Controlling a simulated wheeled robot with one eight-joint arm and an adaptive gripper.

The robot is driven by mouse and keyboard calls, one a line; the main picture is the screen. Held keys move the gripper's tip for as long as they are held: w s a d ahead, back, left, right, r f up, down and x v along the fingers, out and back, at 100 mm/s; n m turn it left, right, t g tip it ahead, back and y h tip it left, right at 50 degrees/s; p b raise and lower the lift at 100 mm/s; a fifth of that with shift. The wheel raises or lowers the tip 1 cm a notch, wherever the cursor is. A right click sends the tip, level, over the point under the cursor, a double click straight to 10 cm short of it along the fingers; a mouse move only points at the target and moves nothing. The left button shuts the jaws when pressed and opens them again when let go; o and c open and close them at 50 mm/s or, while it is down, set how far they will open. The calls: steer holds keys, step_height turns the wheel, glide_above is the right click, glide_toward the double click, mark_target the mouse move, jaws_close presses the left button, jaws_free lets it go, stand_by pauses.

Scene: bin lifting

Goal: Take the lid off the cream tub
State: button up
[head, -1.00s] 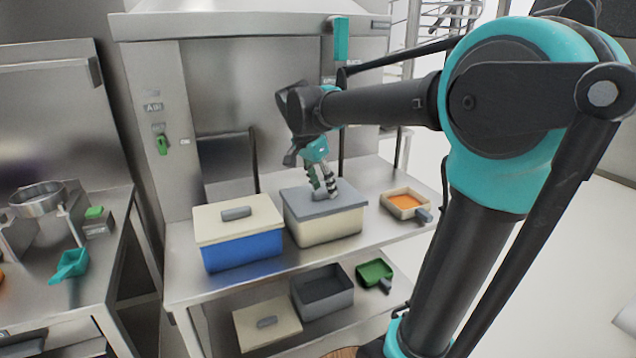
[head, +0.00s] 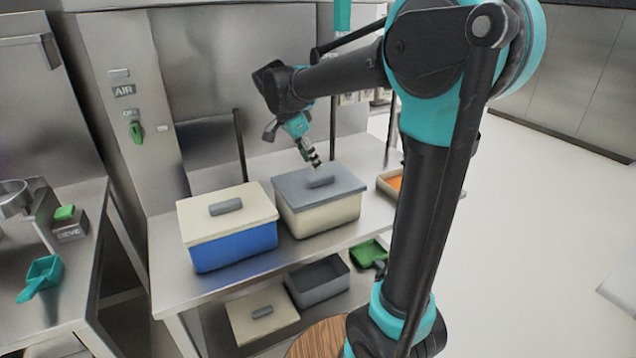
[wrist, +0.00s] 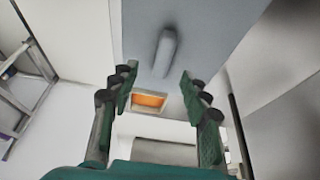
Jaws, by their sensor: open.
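The cream tub (head: 325,215) stands on the steel table and has its flat grey lid (head: 345,177) on. A raised grey handle (head: 320,180) runs across the lid's top. My gripper (head: 313,160) is open and empty, just above and behind the handle in the head view. In the wrist view my gripper (wrist: 158,82) has its two fingers spread wide. There the lid's handle (wrist: 165,52) lies beyond the fingertips, roughly between them and apart from both.
A blue tub (head: 235,247) with a cream lid (head: 200,220) stands close to the left. A tray with orange contents (head: 388,185) is to the right.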

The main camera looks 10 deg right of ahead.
mark_target(319, 176)
steer(key=shift+w+x, duration=0.15)
steer(key=shift+x, duration=1.8)
steer(key=shift+w+x, duration=0.15)
steer(key=shift+x, duration=1.8)
steer(key=shift+c, duration=0.5)
steer(key=shift+r, duration=0.1)
jaws_close()
